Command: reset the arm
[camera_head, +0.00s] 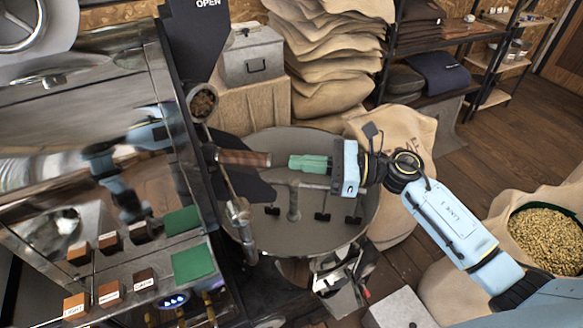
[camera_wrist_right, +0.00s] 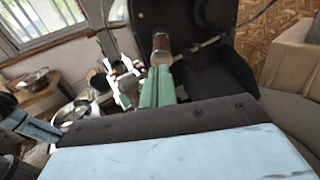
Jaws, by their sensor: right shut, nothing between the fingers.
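My right arm (camera_head: 445,215) comes in from the lower right. Its gripper (camera_head: 296,163) has green fingers that are shut and empty, above the round grey cooling tray (camera_head: 340,225). The fingertips point left at a wooden handle (camera_head: 243,158) on the roaster, with a small gap between them in the head view. In the right wrist view the green fingers (camera_wrist_right: 158,85) are together, with the wooden handle (camera_wrist_right: 161,45) just beyond their tips. My left gripper is not in view.
The shiny roaster (camera_head: 110,180) fills the left, with labelled blocks and green squares on its front. Stacked sacks (camera_head: 325,60) and a grey box (camera_head: 251,55) stand behind. An open sack of beans (camera_head: 540,200) is at the right. Wooden floor shows at the upper right.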

